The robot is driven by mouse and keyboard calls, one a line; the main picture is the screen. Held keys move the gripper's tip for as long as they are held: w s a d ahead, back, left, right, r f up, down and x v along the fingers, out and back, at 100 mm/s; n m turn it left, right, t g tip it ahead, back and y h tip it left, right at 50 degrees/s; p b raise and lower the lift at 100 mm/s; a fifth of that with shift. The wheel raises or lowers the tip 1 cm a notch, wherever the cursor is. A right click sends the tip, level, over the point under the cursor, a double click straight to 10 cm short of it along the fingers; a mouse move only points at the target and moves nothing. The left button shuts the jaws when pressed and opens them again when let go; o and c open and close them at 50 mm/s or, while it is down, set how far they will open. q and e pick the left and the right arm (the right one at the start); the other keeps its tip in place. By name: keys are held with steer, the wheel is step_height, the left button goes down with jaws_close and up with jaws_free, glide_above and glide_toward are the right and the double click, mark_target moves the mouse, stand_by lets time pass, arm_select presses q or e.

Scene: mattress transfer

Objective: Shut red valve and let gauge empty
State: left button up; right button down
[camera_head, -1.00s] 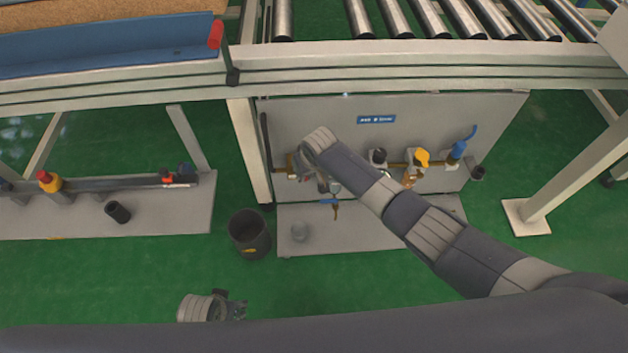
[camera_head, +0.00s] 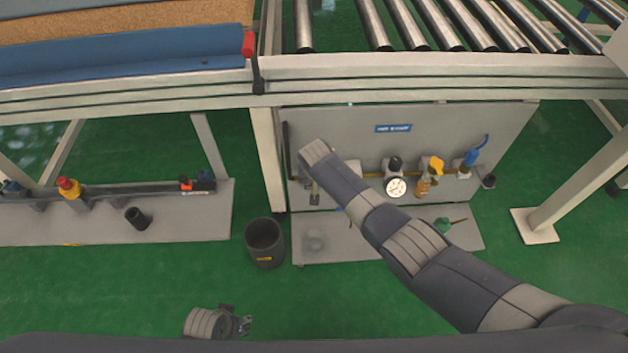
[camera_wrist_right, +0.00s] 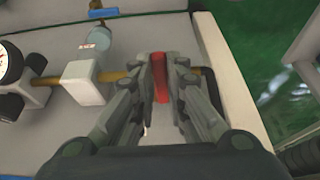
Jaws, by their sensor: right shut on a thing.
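The red valve handle (camera_wrist_right: 160,77) stands between the fingers of my right gripper (camera_wrist_right: 162,75) in the right wrist view, and the gripper is shut on it. In the head view my right arm hides this handle and most of that gripper. The round white gauge (camera_head: 396,187) sits on the pipe of the grey panel, right of my right forearm; its edge also shows in the right wrist view (camera_wrist_right: 8,62). Its needle is too small to read. My left gripper (camera_head: 245,326) hangs low over the floor, away from the panel; its finger opening is unclear.
Yellow (camera_head: 436,166) and blue (camera_head: 474,155) valve handles stand right of the gauge. A dark bin (camera_head: 265,243) stands on the green floor left of the panel. A roller conveyor (camera_head: 420,25) runs above. A left bench (camera_head: 170,215) holds other fittings.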

steer(key=c, duration=1.6)
jaws_free()
steer(key=shift+r, duration=0.1)
steer(key=v, duration=1.1)
steer(key=shift+s+r, duration=0.25)
steer(key=shift+r, duration=0.1)
